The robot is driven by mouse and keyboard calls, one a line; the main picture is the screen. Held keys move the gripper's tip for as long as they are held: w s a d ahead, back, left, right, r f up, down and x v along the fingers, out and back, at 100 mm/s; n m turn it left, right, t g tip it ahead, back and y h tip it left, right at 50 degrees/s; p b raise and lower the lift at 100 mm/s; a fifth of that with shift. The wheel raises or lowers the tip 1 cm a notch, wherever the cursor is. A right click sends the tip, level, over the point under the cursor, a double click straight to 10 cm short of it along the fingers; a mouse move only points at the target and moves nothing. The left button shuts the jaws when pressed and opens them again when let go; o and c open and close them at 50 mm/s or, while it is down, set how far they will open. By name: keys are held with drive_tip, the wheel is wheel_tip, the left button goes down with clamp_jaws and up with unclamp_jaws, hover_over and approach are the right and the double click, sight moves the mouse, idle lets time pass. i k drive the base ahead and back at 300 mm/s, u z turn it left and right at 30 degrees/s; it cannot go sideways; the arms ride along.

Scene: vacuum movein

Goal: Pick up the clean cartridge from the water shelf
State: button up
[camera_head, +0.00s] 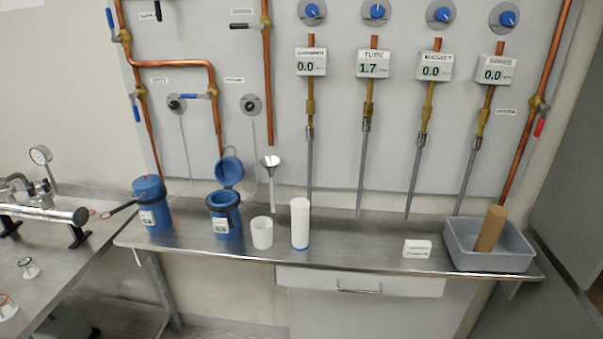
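A white cylindrical cartridge (300,222) with a blue base ring stands upright on the steel shelf (350,240), near its middle. It looks like the clean one. A brown cartridge (490,229) leans tilted in a grey tray (515,261) at the right end of the shelf. My gripper is not in view.
A white cup (262,233) stands just left of the white cartridge. Further left are an open blue housing (225,214) and a closed one (152,205). A small white label block (417,248) sits right; shelf between is clear.

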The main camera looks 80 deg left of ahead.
sight(300, 206)
drive_tip(key=u, duration=0.05)
drive_tip(key=k, duration=0.65)
drive_tip(key=u, duration=3.05)
